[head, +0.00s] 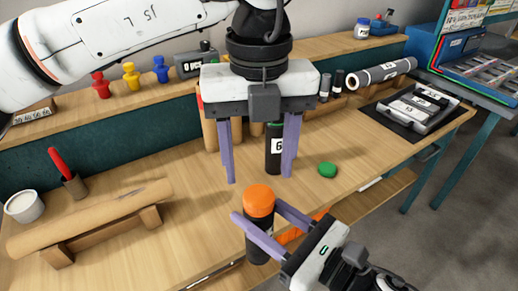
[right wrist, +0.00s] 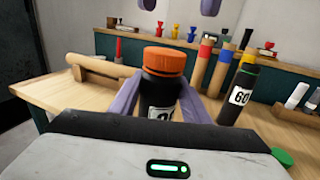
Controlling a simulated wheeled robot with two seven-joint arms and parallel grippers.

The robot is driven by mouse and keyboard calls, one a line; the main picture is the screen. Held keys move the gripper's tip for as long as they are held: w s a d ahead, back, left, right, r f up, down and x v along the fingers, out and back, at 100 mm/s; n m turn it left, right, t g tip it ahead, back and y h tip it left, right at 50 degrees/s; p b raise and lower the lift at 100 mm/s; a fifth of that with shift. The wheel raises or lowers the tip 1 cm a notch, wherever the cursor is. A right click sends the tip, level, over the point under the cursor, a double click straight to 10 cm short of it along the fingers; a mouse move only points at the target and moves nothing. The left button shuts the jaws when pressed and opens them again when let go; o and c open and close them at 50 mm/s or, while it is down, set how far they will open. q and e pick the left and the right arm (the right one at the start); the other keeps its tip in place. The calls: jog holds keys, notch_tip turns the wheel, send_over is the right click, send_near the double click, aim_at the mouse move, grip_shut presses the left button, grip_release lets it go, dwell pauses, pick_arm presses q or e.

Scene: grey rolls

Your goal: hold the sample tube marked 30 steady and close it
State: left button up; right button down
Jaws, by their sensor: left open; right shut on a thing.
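My right gripper (head: 258,228) is shut on a black sample tube (head: 258,247) and holds it upright near the bench's front edge. An orange cap (head: 259,200) sits on its top; whether it is fully tightened I cannot tell. In the right wrist view the tube's white label (right wrist: 162,113) is partly hidden, so its number is not fully readable. My left gripper (head: 259,165) is open and empty, pointing down. In the right wrist view its fingertips (right wrist: 178,6) show above the orange cap, apart from it.
A black tube marked 60 (right wrist: 239,97) stands behind, without a cap. A green cap (head: 327,170) lies near it. A wooden cradle with a roll (head: 90,220) is at left, beside a white pot (head: 24,206).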

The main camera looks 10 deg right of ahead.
aim_at(259, 196)
pick_arm(q)
notch_tip(259, 196, down, 6)
dwell(0.4)
jog(key=c, duration=1.1)
jog(key=m, duration=0.4)
jog(key=shift+m, duration=0.3)
jog(key=m, duration=1.2)
jog(key=shift+m, duration=0.4)
jog(key=m, duration=0.5)
jog(key=o, duration=1.2)
